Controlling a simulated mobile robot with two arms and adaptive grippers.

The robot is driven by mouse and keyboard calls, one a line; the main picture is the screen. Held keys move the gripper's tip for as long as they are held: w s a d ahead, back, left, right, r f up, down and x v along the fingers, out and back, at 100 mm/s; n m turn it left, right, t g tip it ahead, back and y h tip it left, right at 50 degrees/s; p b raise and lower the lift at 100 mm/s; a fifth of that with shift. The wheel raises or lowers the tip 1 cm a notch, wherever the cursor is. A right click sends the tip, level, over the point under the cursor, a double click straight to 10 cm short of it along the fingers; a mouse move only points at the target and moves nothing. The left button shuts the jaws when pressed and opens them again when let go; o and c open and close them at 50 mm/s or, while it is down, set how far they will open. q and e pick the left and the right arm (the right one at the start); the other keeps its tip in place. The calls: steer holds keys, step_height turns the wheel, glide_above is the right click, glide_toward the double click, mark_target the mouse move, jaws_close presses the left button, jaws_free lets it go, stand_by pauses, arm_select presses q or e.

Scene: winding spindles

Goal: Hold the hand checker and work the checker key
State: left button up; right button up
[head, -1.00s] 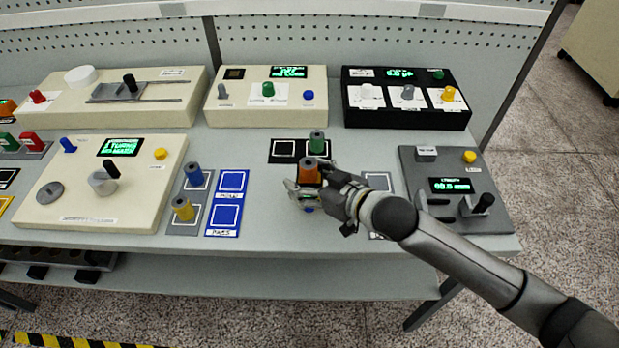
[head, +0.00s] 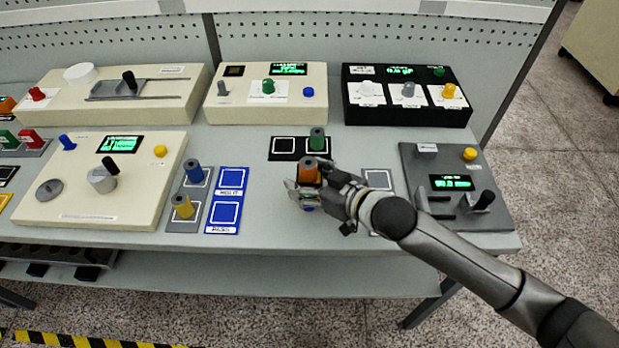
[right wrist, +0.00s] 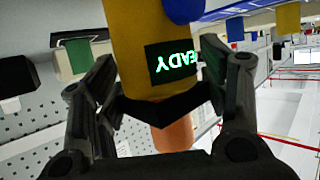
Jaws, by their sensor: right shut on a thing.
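My right gripper (head: 312,192) is over the front middle of the bench. In the right wrist view its fingers (right wrist: 155,95) close on the two sides of a mustard-yellow hand checker (right wrist: 138,40). The checker has a black display with green letters reading READY (right wrist: 172,62) and a blue rounded key (right wrist: 184,9) near its edge; nothing touches the key. An orange cylinder (head: 308,172) stands upright at the gripper in the head view; whether it joins the checker is unclear. The checker is mostly hidden by the gripper there. My left gripper is not in view.
Blue and yellow spindles (head: 183,206) stand on a grey mat, left of a blue marked mat (head: 225,212). A green spindle (head: 317,139) stands on a black mat behind the gripper. A grey console (head: 457,211) is to the right. Bench between blue mat and gripper is clear.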

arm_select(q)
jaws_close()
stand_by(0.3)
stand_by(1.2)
